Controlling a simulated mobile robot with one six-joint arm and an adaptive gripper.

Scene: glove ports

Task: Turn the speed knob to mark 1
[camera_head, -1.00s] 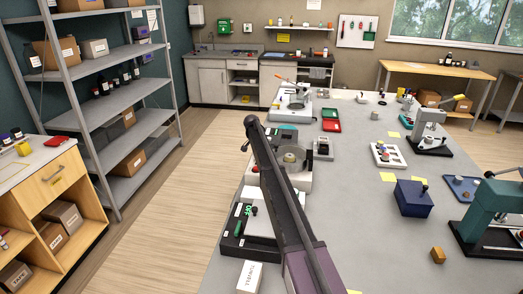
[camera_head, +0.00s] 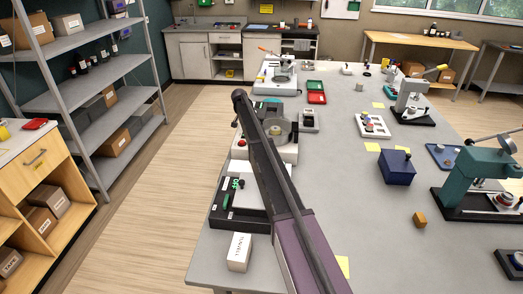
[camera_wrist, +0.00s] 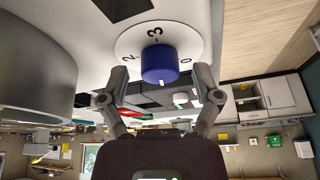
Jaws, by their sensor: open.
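The speed knob (camera_wrist: 158,64) is a blue cylinder on a white round dial (camera_wrist: 133,36) in the wrist view. The numerals 2, 3 and 0 show around it; mark 1 and the knob's pointer are not visible. My gripper (camera_wrist: 160,76) is open, with one finger on each side of the knob and no clear contact. In the head view, a pale machine (camera_head: 285,150) with a round top part stands behind my arm, which covers much of it. The knob and gripper cannot be made out there.
A large grey cylinder (camera_wrist: 35,65) is close at the left in the wrist view. In the head view, a black-and-white device (camera_head: 235,205) and a white box (camera_head: 239,252) stand nearer on the bench (camera_head: 350,200). A blue box (camera_head: 397,167) stands to the right.

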